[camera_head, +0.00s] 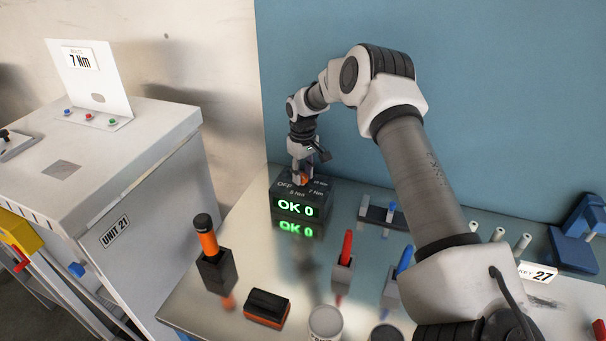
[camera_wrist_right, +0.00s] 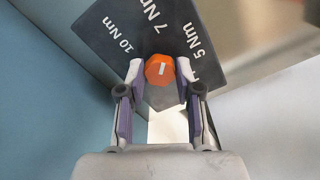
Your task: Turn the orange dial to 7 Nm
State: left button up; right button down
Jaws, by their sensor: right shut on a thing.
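The orange dial (camera_wrist_right: 159,68) sits on top of a dark box (camera_head: 292,196) with a green "OK 0" display (camera_head: 295,208). My right gripper (camera_head: 302,180) reaches down onto it from above. In the right wrist view the right gripper's fingers (camera_wrist_right: 160,74) are shut on the dial, one on each side. The dial's white mark runs nearly up and down there. The "7 Nm" label (camera_wrist_right: 151,17) is above the dial, slightly left; "10 Nm" is farther left and "5 Nm" is right. In the head view the gripper mostly hides the dial. My left gripper is out of view.
An orange-handled tool (camera_head: 207,239) stands in a dark holder at the front left. Red (camera_head: 347,248) and blue (camera_head: 404,261) tools stand in holders to the right. A blue wall is behind the box.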

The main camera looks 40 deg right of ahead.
aim_at(302, 176)
jog(key=shift+s+f+n, duration=0.1)
jog(key=shift+f+n, duration=0.1)
jog(key=shift+n, duration=1.4)
jog(key=c, duration=0.8)
grip_release()
jog(key=shift+w, duration=0.2)
notch_tip(302, 176, up, 12)
